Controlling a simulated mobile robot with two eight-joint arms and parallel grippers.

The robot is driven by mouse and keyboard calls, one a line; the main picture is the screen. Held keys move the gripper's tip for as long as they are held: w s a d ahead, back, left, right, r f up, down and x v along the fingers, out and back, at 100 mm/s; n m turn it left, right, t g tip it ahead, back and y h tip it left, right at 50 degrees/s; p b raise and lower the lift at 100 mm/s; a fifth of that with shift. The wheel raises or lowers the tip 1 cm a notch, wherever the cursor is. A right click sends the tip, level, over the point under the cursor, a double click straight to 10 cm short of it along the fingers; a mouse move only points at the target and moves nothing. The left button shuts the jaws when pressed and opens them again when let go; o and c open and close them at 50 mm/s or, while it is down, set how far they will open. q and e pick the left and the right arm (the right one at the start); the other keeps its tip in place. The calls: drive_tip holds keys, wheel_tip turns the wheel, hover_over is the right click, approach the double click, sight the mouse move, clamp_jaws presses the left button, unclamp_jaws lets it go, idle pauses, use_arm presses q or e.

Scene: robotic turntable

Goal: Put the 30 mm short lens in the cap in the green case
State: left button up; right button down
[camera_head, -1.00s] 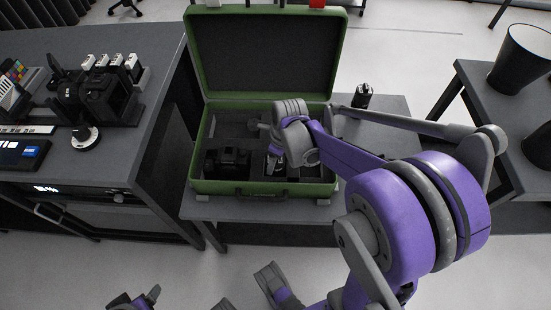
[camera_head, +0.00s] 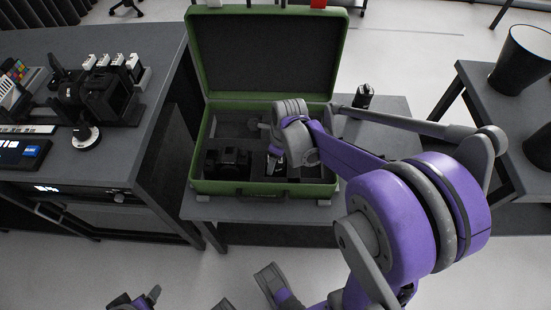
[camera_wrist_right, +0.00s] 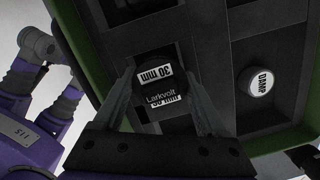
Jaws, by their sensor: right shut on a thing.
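The open green case (camera_head: 200,150) stands on a grey table, its lid up at the back. My right gripper (camera_head: 273,163) reaches down into the front right part of the case, mostly hidden there by its own arm. In the right wrist view my right gripper (camera_wrist_right: 158,88) is shut on the dark 30 mm lens (camera_wrist_right: 160,92), which carries white "30 mm" labels and the word Larkvolt. Dark foam compartments lie around it. I cannot make out the cap under or beside the lens. My left gripper is not clearly in view.
A round white piece marked DAMP (camera_wrist_right: 261,82) sits in a compartment right of the lens. A black camera body (camera_head: 228,163) fills the case's front left. A small dark item (camera_head: 364,96) stands on the table right of the case. Dark containers (camera_head: 520,57) stand on the right table.

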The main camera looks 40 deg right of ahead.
drive_tip(key=shift+f+b, duration=0.3)
drive_tip(key=shift+f, duration=0.15)
drive_tip(key=shift+r, duration=0.2)
drive_tip(key=shift+r+p, duration=0.3)
idle(0.5)
